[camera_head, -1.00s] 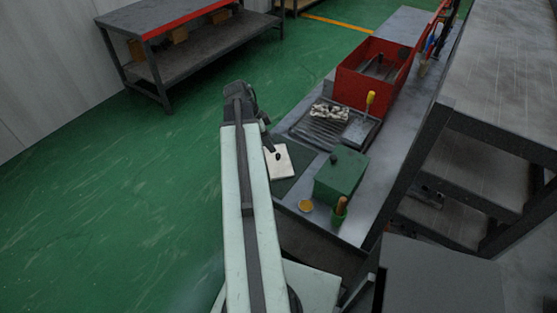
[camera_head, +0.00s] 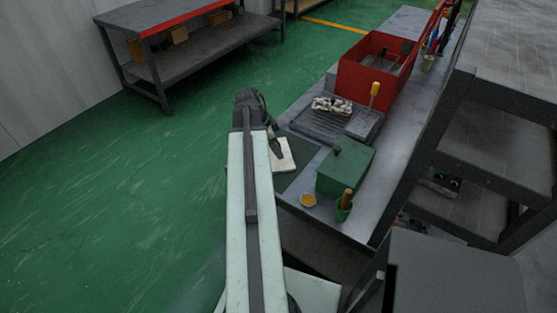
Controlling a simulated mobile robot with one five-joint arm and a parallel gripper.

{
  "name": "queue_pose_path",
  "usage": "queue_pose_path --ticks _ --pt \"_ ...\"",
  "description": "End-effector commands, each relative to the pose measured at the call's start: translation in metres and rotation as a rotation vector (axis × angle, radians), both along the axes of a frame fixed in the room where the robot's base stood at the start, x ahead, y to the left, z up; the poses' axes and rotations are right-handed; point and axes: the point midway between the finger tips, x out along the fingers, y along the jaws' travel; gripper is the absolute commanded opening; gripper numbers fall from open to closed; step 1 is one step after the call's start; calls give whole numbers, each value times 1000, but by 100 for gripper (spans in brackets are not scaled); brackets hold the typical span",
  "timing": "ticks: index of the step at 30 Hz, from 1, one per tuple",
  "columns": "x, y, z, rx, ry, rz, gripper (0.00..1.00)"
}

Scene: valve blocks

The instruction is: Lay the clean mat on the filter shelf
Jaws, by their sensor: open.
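A white, flat, square mat (camera_head: 286,155) lies at the left edge of the workbench, partly on a dark green patch (camera_head: 300,172). My gripper (camera_head: 275,150) is over the mat's left part and hides some of it. Its jaws are open; I cannot tell whether they touch the mat. I cannot tell for sure which thing is the filter shelf.
On the bench (camera_head: 372,205) are a green box (camera_head: 345,172), a green cup (camera_head: 343,210), a yellow-topped round dish (camera_head: 308,200), a ribbed tray (camera_head: 318,126) with a metal block (camera_head: 332,105), and a red toolbox (camera_head: 365,78). Dark shelving (camera_head: 490,150) stands at right.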

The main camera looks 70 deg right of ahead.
Motion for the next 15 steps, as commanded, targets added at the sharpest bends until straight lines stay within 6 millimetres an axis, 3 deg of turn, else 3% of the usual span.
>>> queue_pose_path --ticks 2,7,15 --pt "0 0 2 0 0 0 45" --pt "0 0 2 1 0 0 0" --pt "-1 0 2 0 0 -1 0"
